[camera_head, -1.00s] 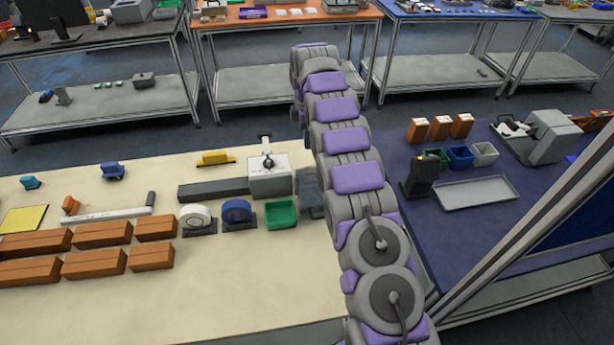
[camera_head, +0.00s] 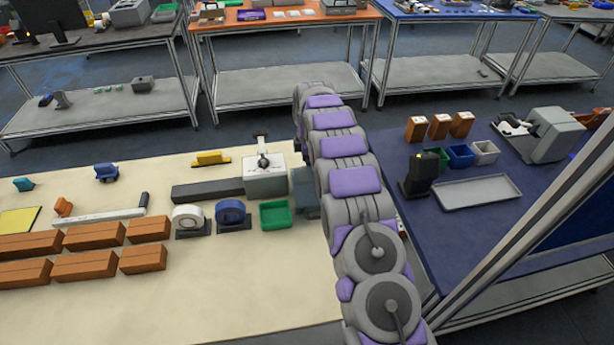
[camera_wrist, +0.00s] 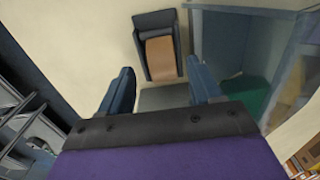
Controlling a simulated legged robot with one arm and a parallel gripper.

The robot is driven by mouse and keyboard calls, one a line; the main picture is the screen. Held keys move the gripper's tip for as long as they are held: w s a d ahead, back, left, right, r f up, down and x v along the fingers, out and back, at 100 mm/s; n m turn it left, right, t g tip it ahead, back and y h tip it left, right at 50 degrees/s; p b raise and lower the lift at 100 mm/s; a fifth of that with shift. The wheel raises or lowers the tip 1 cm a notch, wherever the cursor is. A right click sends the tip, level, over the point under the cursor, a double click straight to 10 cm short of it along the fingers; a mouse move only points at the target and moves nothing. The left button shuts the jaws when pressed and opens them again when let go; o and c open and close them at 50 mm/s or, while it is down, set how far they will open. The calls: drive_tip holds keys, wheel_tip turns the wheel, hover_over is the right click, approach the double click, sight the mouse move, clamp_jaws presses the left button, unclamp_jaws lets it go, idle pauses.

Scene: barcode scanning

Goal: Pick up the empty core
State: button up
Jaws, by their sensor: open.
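A tan-brown, rounded piece that looks like the empty core (camera_wrist: 161,58) sits in a dark holder (camera_wrist: 153,20) on the cream tabletop in the wrist view. My gripper (camera_wrist: 161,66) is open, with its two dark blue fingers apart on either side of the picture's middle. The core shows between and beyond the fingertips, and nothing is held. The distance from fingertips to core is hard to judge. In the head view my arm hides the gripper, and I cannot make out the core there.
A blue-grey bin (camera_wrist: 222,45) stands close right of the holder in the wrist view. In the head view, a green bin (camera_head: 276,215), a blue tape roll (camera_head: 231,212) and a white tape roll (camera_head: 187,218) stand left of my arm. The cream tabletop's front (camera_head: 225,295) is clear.

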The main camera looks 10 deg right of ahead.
wheel_tip(320, 180, down, 3)
drive_tip(key=shift+s+d+r, duration=0.1)
drive_tip(key=shift+s+d, duration=0.05)
drive_tip(key=shift+f+b, duration=0.25)
drive_tip(key=shift+b, duration=0.05)
drive_tip(key=shift+a+r, duration=0.1)
drive_tip(key=shift+a, duration=0.55)
drive_tip(key=shift+c, duration=1.3)
drive_tip(key=shift+d, duration=0.45)
drive_tip(key=c, duration=0.5)
drive_tip(key=shift+c, duration=1.3)
drive_tip(key=shift+a, duration=0.15)
